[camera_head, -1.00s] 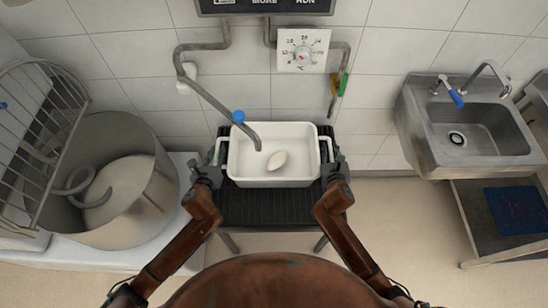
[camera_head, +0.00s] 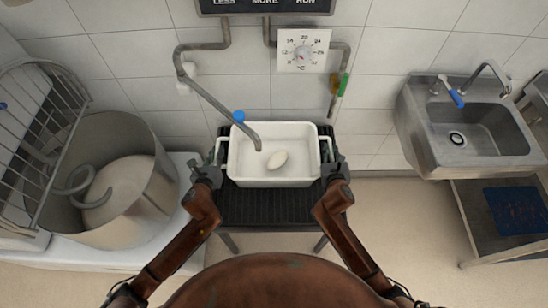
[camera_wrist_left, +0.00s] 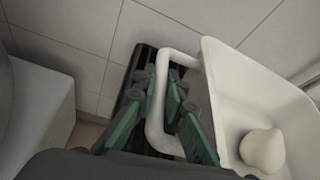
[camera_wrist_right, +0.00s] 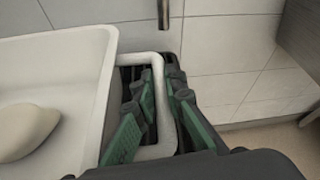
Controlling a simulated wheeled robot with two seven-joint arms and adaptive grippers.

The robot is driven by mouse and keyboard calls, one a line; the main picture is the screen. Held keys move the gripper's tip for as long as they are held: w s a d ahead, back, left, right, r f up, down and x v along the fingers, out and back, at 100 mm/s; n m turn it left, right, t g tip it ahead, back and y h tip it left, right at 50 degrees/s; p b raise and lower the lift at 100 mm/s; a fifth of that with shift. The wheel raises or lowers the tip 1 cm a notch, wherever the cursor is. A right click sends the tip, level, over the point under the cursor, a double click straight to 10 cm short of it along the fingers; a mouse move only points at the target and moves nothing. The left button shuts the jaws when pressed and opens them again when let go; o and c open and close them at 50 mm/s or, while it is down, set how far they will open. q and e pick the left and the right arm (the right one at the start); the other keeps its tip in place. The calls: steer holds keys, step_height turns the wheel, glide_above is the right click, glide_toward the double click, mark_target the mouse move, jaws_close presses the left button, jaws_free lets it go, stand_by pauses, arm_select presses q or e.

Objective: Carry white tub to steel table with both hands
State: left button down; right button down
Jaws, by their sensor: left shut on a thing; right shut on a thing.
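The white tub (camera_head: 300,178) sits on the black ribbed top of a small stand (camera_head: 265,208) against the wall, with a pale oval lump (camera_head: 277,160) inside it. My left gripper (camera_head: 213,168) is shut on the tub's left handle, a white loop that shows in the left wrist view (camera_wrist_left: 156,105). My right gripper (camera_head: 333,168) is shut on the right handle, which shows in the right wrist view (camera_wrist_right: 168,100). The tub looks level. Whether its base touches the stand cannot be told. A steel table cannot be identified for certain.
A tap spout (camera_head: 222,112) with a blue knob reaches over the tub. A large steel mixing bowl (camera_head: 140,205) with a hook stands at left, below a wire guard (camera_head: 28,150). A steel sink (camera_head: 478,140) is at right, above a lower steel shelf (camera_head: 470,215). Floor between is clear.

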arm_select(q)
steer(key=shift+r, duration=0.25)
arm_select(e)
steer(key=shift+r, duration=0.25)
